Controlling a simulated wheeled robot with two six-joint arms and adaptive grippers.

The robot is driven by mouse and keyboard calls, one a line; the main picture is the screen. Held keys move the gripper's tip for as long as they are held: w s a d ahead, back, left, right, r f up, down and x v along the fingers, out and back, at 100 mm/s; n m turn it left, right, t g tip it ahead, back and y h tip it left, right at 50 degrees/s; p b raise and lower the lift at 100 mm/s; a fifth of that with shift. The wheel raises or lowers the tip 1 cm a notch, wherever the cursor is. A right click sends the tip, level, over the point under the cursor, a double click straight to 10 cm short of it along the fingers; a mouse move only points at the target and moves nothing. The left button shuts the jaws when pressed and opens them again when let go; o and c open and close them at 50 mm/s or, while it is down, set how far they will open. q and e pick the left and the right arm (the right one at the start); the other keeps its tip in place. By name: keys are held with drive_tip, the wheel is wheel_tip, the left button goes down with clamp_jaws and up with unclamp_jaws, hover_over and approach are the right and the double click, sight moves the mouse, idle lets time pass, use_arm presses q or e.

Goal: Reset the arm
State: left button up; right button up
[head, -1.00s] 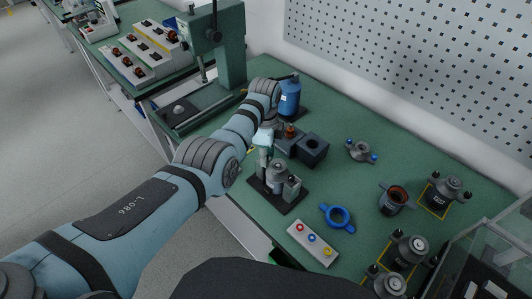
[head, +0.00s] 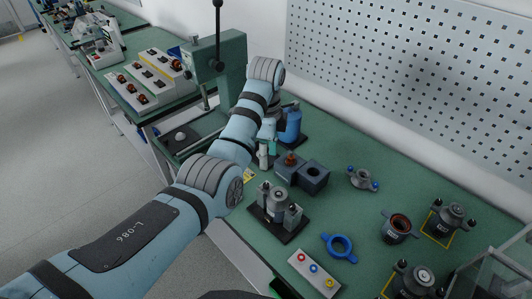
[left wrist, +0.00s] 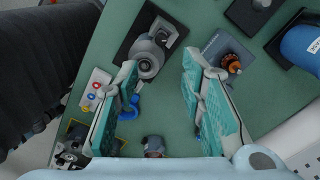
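My left arm reaches in from the left in the head view. Its gripper (head: 266,150) hangs over the bench, near the blue bottle and the grey block. In the left wrist view my left gripper (left wrist: 158,72) is open, its two teal-padded fingers wide apart with nothing between them. The test fixture (head: 277,208), a dark base with a grey cylinder, stands below and clear of the gripper. It also shows in the left wrist view (left wrist: 147,57), beyond the left finger. A copper-wound part (head: 290,159) sits on the grey block. My right gripper is not in view.
The blue bottle (head: 289,124) and a dark block with a hole (head: 313,177) stand close by. A button box (head: 313,272), a blue ring (head: 339,246) and several motor parts lie to the right. A green press (head: 220,75) stands behind the arm. A perforated panel (head: 420,75) backs the bench.

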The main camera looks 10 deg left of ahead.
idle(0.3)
use_arm(q)
drive_tip(key=s+a+f+n+t, duration=0.1)
drive_tip(key=s+a+f+n, duration=0.5)
drive_tip(key=f, duration=0.4)
drive_tip(key=s+a+f+n+t, duration=0.1)
drive_tip(key=s+a+f+n, duration=0.25)
drive_tip(key=s+f, duration=0.55)
drive_tip(key=s+a+r+n+t+y, duration=0.15)
drive_tip(key=s+n, duration=0.25)
drive_tip(key=s, duration=0.5)
drive_tip(key=s+a+n+h, duration=0.15)
drive_tip(key=s+n, duration=0.25)
drive_tip(key=s, duration=0.5)
wheel_tip(320, 180, down, 19)
drive_tip(key=s+a+g+y, duration=0.1)
drive_tip(key=a, duration=0.1)
drive_tip(key=s+a+f+g, duration=0.1)
drive_tip(key=s+f, duration=1.2)
drive_tip(key=s, duration=0.1)
drive_tip(key=shift+s, duration=0.3)
